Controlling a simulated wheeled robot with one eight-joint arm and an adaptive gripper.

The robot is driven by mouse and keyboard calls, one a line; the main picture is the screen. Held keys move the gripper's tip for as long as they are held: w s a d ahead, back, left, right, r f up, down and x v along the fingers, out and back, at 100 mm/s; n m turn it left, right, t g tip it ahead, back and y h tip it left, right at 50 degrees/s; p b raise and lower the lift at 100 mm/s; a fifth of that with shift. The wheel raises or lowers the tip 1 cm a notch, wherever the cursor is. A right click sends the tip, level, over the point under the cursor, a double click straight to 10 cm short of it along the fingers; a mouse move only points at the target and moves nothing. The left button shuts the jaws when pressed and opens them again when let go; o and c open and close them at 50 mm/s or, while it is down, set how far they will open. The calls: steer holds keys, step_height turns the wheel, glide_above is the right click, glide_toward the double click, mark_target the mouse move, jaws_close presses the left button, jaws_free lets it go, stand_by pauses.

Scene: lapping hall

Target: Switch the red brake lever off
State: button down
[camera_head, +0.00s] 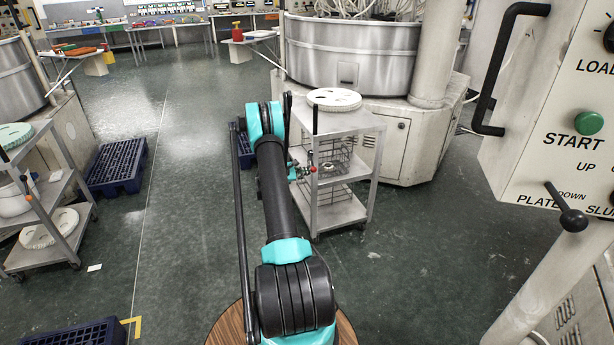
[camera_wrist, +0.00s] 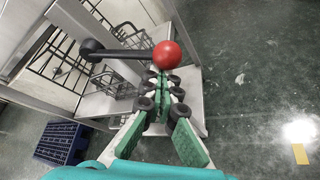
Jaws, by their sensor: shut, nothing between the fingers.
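The red brake lever is a red ball knob (camera_wrist: 167,54) on a black arm (camera_wrist: 125,53), with a dark pivot end (camera_wrist: 92,50) on the left in the wrist view. The arm lies nearly level across that picture, in front of a grey trolley. My gripper (camera_wrist: 162,90) is shut and empty, its green-padded fingers pointing at the knob. The fingertips appear just below the knob in the picture; I cannot tell whether they touch it. In the head view the knob (camera_head: 313,169) is a tiny red dot by the trolley, and my arm partly hides the gripper.
The grey trolley (camera_head: 340,212) holds wire baskets (camera_head: 333,163) and a white disc (camera_head: 334,98) on top. A large lapping machine (camera_head: 355,53) stands behind it. Blue pallets (camera_head: 118,166) lie at the left. A control panel (camera_head: 552,120) is close at the right. Open floor lies between.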

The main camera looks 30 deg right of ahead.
step_height(320, 180, up, 6)
steer(key=n+g+y, duration=0.1)
steer(key=n+g, duration=0.2)
steer(key=shift+s+n, duration=0.4)
steer(key=shift+a+r, duration=0.1)
steer(key=shift+r, duration=0.1)
stand_by(0.3)
steer(key=shift+w, duration=0.1)
step_height(320, 180, down, 4)
steer(key=w+v, duration=0.1)
steer(key=v, duration=0.9)
steer(key=shift+r, duration=0.2)
steer(key=shift+a, duration=0.15)
